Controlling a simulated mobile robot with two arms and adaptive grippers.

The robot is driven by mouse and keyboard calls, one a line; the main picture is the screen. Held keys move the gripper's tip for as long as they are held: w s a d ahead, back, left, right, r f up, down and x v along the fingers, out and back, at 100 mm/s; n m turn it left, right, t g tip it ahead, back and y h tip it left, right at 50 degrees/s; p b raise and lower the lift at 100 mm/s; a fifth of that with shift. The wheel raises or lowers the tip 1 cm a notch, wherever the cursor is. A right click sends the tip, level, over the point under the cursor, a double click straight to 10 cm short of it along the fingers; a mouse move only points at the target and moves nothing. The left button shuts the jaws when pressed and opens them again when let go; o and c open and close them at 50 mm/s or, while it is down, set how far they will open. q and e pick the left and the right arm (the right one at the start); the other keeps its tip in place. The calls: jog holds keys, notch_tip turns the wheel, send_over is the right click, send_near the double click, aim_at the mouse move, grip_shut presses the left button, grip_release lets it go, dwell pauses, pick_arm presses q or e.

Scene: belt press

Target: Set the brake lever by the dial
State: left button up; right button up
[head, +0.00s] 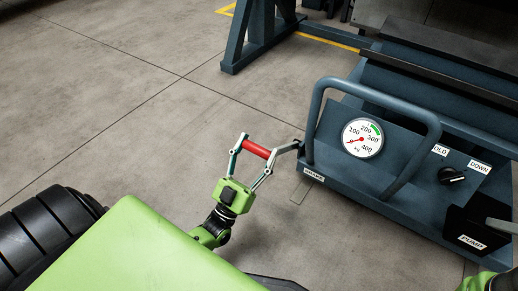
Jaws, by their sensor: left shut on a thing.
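The brake lever has a red grip (257,149) and a dark arm that joins the left end of the blue machine, by a small white label. My left gripper (256,146) is shut on the red grip, with its fingers around it. The round white dial (362,138) is on the machine's sloped panel, marked in kg up to 400, with a green band between about 200 and 300. Its red needle points left, near the zero end. A green part of mine shows at the bottom right corner; no right gripper fingers show.
A blue tube guard (322,103) arches around the dial. A black knob (452,176) sits by labels ending in "OLD" and reading "DOWN". A black block labelled PUMP (471,241) stands at lower right. The concrete floor at left is clear.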

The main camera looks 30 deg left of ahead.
pick_arm(q)
jog(key=shift+s+f, duration=0.1)
jog(key=shift+f, duration=0.35)
jog(key=o, duration=1.5)
jog(key=shift+o, duration=0.6)
jog(key=shift+r, duration=0.1)
jog(key=v, duration=1.2)
